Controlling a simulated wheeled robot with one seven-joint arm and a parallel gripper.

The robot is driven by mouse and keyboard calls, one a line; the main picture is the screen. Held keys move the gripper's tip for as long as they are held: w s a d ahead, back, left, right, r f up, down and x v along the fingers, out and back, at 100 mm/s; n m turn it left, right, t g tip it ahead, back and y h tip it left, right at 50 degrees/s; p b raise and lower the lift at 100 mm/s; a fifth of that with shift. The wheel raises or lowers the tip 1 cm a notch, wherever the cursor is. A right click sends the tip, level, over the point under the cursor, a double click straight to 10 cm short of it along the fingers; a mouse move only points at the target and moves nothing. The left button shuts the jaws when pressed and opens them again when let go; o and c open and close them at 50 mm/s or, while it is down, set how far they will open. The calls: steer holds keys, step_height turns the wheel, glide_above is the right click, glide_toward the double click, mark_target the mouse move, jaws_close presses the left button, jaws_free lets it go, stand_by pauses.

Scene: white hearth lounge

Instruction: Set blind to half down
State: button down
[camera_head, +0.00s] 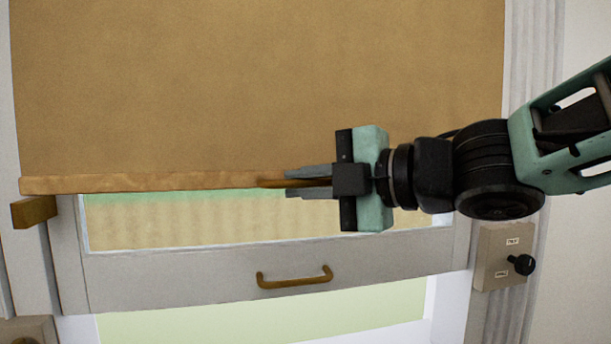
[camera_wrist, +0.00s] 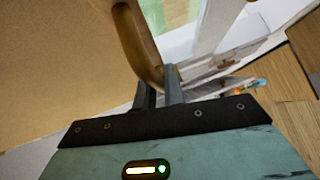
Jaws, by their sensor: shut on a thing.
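The tan blind (camera_head: 250,90) hangs over the upper part of the window, with a wooden bottom bar (camera_head: 140,182) along its lower edge. The bar lies just above the lower sash rail. My gripper (camera_head: 291,182) reaches in from the right and is shut on a brown wooden pull at the bar. The pull (camera_wrist: 137,42) shows as a curved wooden piece running down to my fingers (camera_wrist: 161,88) in the wrist view. The fingers hide part of the pull and bar.
A white sash rail (camera_head: 180,275) with a brass handle (camera_head: 294,278) lies below the bar. A beige box with a black knob (camera_head: 521,264) is on the right frame. A wooden block (camera_head: 33,211) sticks out at the left frame.

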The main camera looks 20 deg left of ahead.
step_height(320, 180, down, 7)
steer(key=b, duration=0.5)
steer(key=shift+f, duration=0.15)
steer(key=c, duration=1.5)
jaws_free()
steer(key=shift+d, duration=0.1)
steer(key=v, duration=1.7)
steer(key=shift+s+d, duration=0.1)
steer(key=shift+d, duration=0.05)
